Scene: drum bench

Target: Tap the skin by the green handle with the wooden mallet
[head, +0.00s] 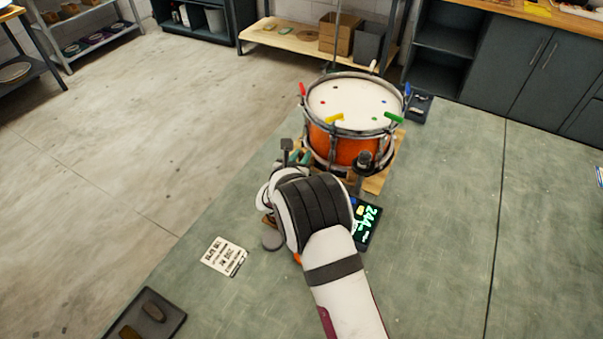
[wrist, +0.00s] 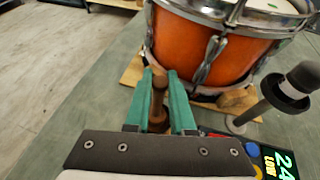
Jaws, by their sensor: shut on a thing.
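The orange drum (head: 345,145) stands on a wooden board with its pale skin (head: 350,96) facing up; its orange side fills the top of the wrist view (wrist: 205,50). The green handle (head: 394,117) is on the rim at the front right, with a green dot on the skin near it. My gripper (head: 298,157) is low, in front of the drum's left side. In the wrist view its teal fingers (wrist: 167,98) are shut on a brown wooden piece, the wooden mallet (wrist: 158,100). Most of the mallet is hidden, and its head cannot be made out.
Other rim handles are red (head: 302,89), yellow (head: 333,118) and blue (head: 407,89). A black-topped stand (wrist: 290,85) and a lit display (head: 367,222) are right of my gripper. A printed card (head: 225,256) and a dark tray (head: 147,318) lie left. The bench right is clear.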

